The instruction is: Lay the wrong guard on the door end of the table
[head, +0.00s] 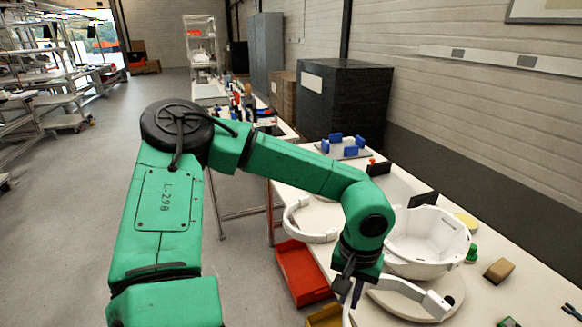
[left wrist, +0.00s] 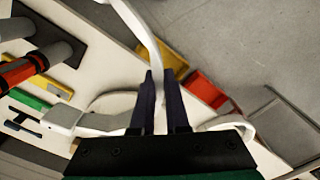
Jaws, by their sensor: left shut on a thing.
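My left gripper (head: 345,288) reaches down over the near part of the table (head: 490,290). It is shut on a white curved guard (left wrist: 150,45), whose band passes between the fingers in the left wrist view (left wrist: 163,100). In the head view, a white band (head: 405,287) curves right from the gripper, over a pale round disc (head: 452,283). I cannot tell whether it touches the disc. A second white curved guard (head: 312,236) lies farther along the table, left of the white helmet shell (head: 430,238). My right gripper is not in view.
A red bin (head: 303,275) and a yellow bin (head: 325,317) sit below the table's left edge. A brown block (head: 498,271) and green piece (head: 472,253) lie right of the shell. A fixture with blue blocks (head: 343,149) stands farther back. A bright doorway (head: 97,38) is far left.

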